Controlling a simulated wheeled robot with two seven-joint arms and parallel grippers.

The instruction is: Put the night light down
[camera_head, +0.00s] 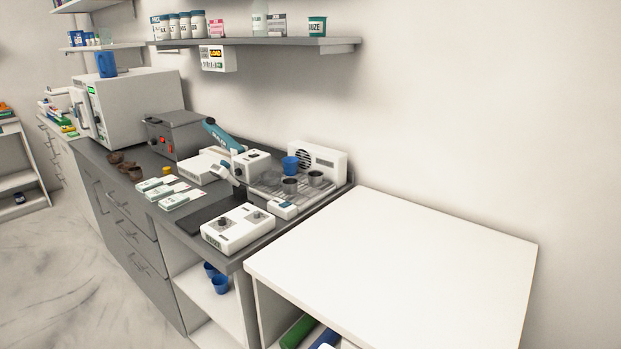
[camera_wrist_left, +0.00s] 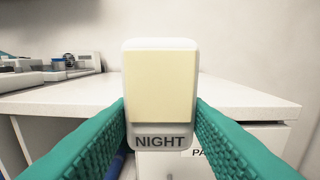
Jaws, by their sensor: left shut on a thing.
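The night light (camera_wrist_left: 161,88) is a white rounded block with a pale yellow panel and the word NIGHT below it. It shows in the left wrist view, upright, between the two green fingers of my left gripper (camera_wrist_left: 161,125), which is shut on it. Behind it in that view is a white table top (camera_wrist_left: 235,98); I cannot tell the gap between them. The same bare white top (camera_head: 400,265) fills the right of the head view. Neither gripper shows clearly in the head view; only a small white bit is at its bottom edge. My right gripper is out of view.
A grey counter (camera_head: 190,213) left of the white top holds a white control box (camera_head: 238,229), a wire rack with cups (camera_head: 290,186) and a large white machine (camera_head: 135,105). A wall shelf (camera_head: 260,42) with jars hangs above. The white top is clear. Rolls (camera_head: 297,332) lie beneath it.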

